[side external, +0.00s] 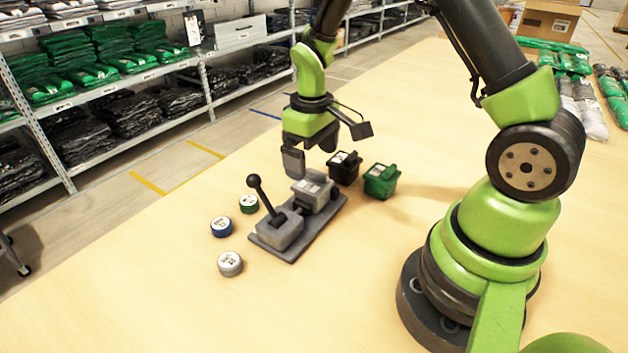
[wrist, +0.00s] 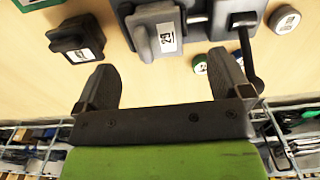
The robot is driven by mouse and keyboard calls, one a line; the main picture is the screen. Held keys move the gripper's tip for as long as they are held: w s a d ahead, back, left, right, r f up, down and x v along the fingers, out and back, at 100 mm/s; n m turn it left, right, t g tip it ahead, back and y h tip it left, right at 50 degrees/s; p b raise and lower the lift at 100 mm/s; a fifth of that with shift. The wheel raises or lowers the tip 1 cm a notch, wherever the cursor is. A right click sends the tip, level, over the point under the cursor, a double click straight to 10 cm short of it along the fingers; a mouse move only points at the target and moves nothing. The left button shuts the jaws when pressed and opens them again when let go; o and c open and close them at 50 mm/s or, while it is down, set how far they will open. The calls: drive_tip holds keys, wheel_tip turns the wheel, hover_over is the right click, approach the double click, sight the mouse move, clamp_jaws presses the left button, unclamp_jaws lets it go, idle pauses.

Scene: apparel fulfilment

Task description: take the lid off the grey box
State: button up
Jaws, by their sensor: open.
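The grey box (side external: 314,190) sits at the far end of a dark grey base plate (side external: 266,247) on the table, with a pale label on it. Its lid (wrist: 157,30), with a raised grip, appears to be on. My gripper (side external: 311,154) is open and empty, above and slightly behind the grey box in the side view. In the wrist view, the box lies beyond the two spread fingers (wrist: 165,75), near the top of the picture. No contact between fingers and box shows.
A lever (side external: 254,182) with a black ball stands on the same plate. A black box (side external: 345,168) and a green box (side external: 381,181) stand close to the right. Green (side external: 249,204), blue (side external: 221,227) and grey (side external: 230,264) round pieces lie left. The front table is clear.

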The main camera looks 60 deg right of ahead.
sight(313, 183)
drive_tip(key=f, duration=0.5)
drive_tip(key=shift+w+d+f, duration=0.1)
drive_tip(key=shift+d+f, duration=0.05)
drive_tip(key=shift+d, duration=0.1)
drive_tip(key=shift+c, duration=0.3)
drive_tip(key=c, duration=0.9)
